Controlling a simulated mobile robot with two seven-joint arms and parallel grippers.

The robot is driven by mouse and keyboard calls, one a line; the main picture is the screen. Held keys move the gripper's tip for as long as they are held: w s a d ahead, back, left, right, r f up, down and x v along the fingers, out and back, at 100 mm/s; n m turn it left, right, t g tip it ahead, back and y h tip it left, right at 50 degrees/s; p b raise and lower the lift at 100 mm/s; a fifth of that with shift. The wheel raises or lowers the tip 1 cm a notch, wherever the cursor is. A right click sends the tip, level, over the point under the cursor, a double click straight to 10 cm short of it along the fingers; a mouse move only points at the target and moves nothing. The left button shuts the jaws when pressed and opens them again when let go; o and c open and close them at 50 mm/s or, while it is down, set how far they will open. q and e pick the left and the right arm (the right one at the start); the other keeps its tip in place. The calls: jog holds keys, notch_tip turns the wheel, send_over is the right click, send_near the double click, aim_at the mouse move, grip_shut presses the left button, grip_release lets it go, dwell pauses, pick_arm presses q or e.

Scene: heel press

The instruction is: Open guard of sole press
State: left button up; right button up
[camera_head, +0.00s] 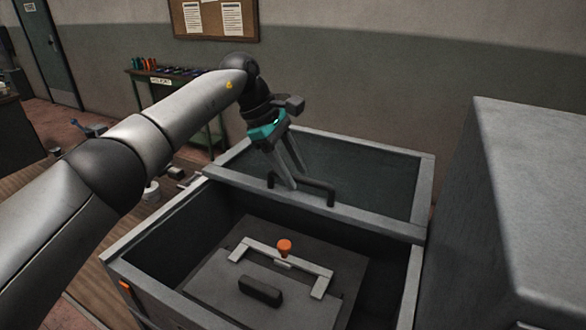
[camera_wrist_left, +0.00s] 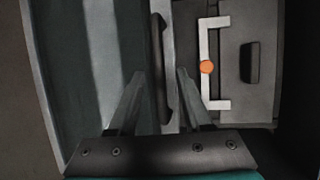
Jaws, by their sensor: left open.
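The guard of the sole press (camera_head: 425,195) is a grey frame around a dark panel, at the back of the press box. A black bar handle (camera_head: 318,184) sits on its near edge. My left gripper (camera_head: 297,180) is open and points down at the handle, its fingertips close to it. In the left wrist view the handle (camera_wrist_left: 158,60) runs between the two open fingers (camera_wrist_left: 160,85); I cannot tell whether they touch it. The guard's panel (camera_wrist_left: 100,60) shows left of the handle there. My right gripper is not in view.
Inside the open-topped press box (camera_head: 408,285) lie a plate with a pale bracket (camera_head: 318,284), an orange knob (camera_head: 284,247) and a black block (camera_head: 261,291). A tall grey cabinet (camera_head: 540,190) stands close on the right. A bench with tools (camera_head: 165,72) is behind.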

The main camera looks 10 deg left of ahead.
pick_arm(q)
jog(key=v, duration=1.5)
jog(key=shift+p, duration=0.3)
